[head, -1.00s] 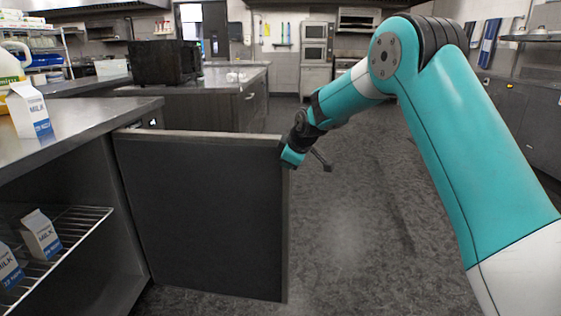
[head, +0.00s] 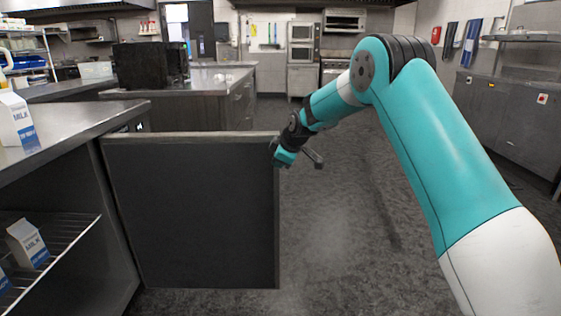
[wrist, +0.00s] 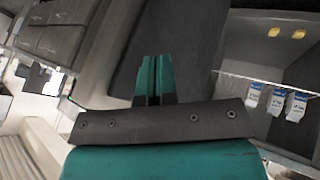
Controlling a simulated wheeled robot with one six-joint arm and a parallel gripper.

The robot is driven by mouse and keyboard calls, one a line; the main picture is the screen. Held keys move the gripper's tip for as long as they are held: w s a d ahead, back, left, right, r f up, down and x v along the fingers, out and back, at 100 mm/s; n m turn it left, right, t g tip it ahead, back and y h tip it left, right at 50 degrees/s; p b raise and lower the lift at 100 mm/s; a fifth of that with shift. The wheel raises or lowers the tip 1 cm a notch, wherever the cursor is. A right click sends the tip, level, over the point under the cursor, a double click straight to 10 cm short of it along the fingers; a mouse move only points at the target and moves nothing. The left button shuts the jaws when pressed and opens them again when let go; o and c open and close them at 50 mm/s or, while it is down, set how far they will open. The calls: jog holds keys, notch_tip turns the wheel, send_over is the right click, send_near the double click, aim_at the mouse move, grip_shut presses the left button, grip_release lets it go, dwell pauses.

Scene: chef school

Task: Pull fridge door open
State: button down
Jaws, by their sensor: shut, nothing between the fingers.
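The fridge door (head: 190,215) is a dark panel under the steel counter, swung wide open so that its inner face shows in the head view. The open fridge compartment (head: 75,215) is at the left, with milk cartons (head: 27,244) on a wire shelf (head: 72,236). My gripper (head: 279,160) is at the top of the door's free edge; whether it touches the door I cannot tell. In the wrist view my gripper (wrist: 154,75) has its teal fingers together with nothing between them, and the dark door (wrist: 182,40) fills the area beyond. The door's handle is hidden in the head view.
The steel counter (head: 75,128) above the fridge holds a milk carton (head: 16,118). A black microwave (head: 150,65) stands on another counter behind. The grey floor (head: 340,220) right of the door is clear. Steel cabinets (head: 505,120) line the right wall.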

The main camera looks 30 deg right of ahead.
jog(key=s+a+f+v, duration=0.1)
jog(key=v, duration=1)
jog(key=s+a+r+m+g+y, duration=0.2)
jog(key=s+a+r+g, duration=0.1)
jog(key=s+a, duration=1.35)
jog(key=s+a+f+m+g+y, duration=0.1)
jog(key=s+a+g, duration=0.1)
jog(key=s, duration=0.9)
jog(key=s+a+f+g, duration=0.1)
jog(key=s+a+g, duration=0.1)
jog(key=s, duration=1)
notch_tip(320, 180, up, 20)
jog(key=p, duration=2.1)
jog(key=shift+s+r+m+p, duration=0.25)
jog(key=shift+s+m+p, duration=0.1)
jog(key=shift+m+p, duration=0.05)
jog(key=shift+d, duration=0.15)
